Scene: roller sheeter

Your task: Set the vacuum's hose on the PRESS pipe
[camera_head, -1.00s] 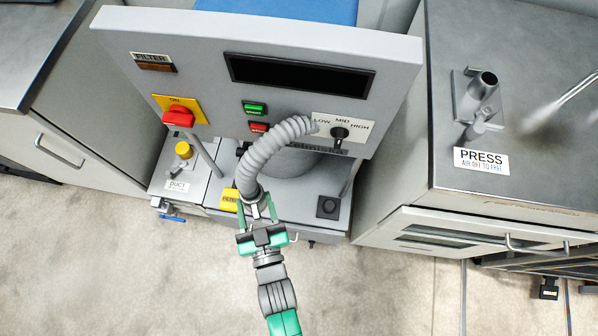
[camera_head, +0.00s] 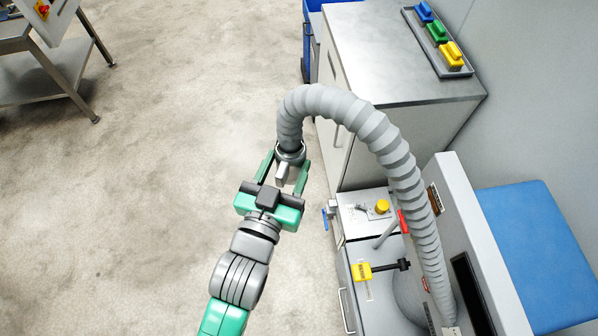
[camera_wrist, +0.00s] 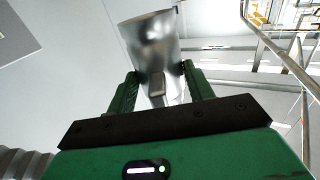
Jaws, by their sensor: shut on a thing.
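My gripper (camera_head: 287,170) is shut on the metal cuff (camera_head: 290,153) at the end of the grey ribbed hose (camera_head: 390,150). The cuff is held above open floor, left of the vacuum, touching no pipe that I can see. The PRESS pipe is in no current view.
A yellow-capped fitting (camera_head: 382,206), a red knob (camera_head: 403,221) and a yellow tag (camera_head: 362,271) are at the vacuum. A steel-topped cabinet (camera_head: 385,50) stands behind, with a tray of coloured blocks (camera_head: 440,62).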

